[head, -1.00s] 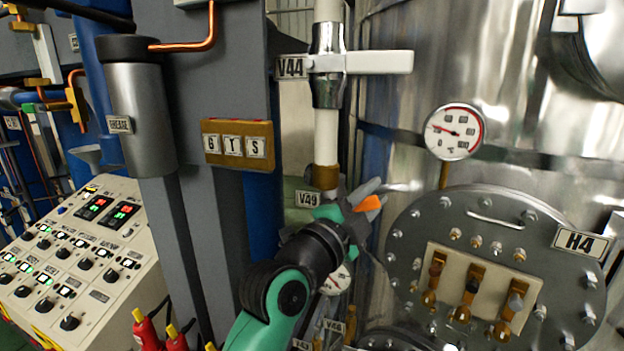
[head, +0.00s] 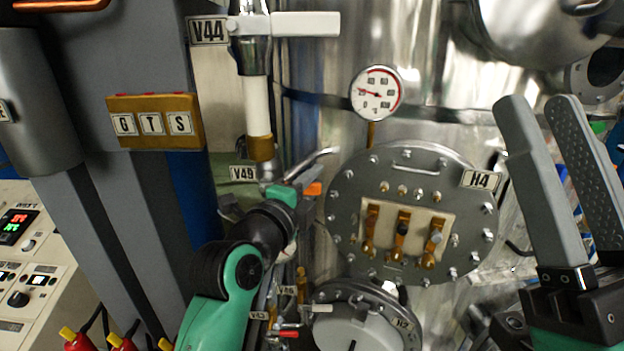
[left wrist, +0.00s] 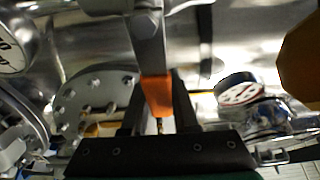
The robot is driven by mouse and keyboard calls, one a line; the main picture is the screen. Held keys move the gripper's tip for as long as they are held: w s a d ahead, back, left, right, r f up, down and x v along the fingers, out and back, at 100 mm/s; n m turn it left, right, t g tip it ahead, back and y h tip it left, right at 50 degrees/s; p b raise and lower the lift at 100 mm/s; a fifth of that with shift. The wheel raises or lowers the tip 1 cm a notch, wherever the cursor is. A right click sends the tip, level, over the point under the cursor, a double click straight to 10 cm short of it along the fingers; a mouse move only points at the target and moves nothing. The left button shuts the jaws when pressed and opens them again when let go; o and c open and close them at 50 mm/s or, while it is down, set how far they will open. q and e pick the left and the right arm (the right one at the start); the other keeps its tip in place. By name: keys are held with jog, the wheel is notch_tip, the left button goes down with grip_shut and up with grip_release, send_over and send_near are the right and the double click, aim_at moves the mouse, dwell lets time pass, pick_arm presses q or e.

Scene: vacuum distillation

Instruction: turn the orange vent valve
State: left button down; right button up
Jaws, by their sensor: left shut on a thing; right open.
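The orange vent valve handle (head: 313,189) shows as a small orange piece beside the V49 tag in the head view. My left gripper (head: 303,189) is at it, seen from behind, with its fingers mostly hidden by the wrist. In the left wrist view the orange handle (left wrist: 157,95) hangs from a grey metal stem between the two dark fingers of my left gripper (left wrist: 155,100), which is shut on it. My right gripper (head: 540,103) stands at the right of the head view, fingers up, open and empty.
The V44 valve (head: 290,25) has a white handle above. A gauge (head: 377,93) and the bolted H4 flange (head: 345,200) are right of the left gripper. A second round flange (head: 362,318) is below. The control panel (head: 40,290) is at the lower left.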

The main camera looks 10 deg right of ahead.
pick_arm(q)
jog(key=shift+f, duration=0.1)
jog(key=c, duration=0.7)
grip_release()
jog(key=p+v, duration=0.9)
jog(key=v, duration=0.2)
jog(key=shift+s+a+p, duration=0.2)
jog(key=shift+s+p, duration=0.05)
jog(key=shift+p, duration=0.1)
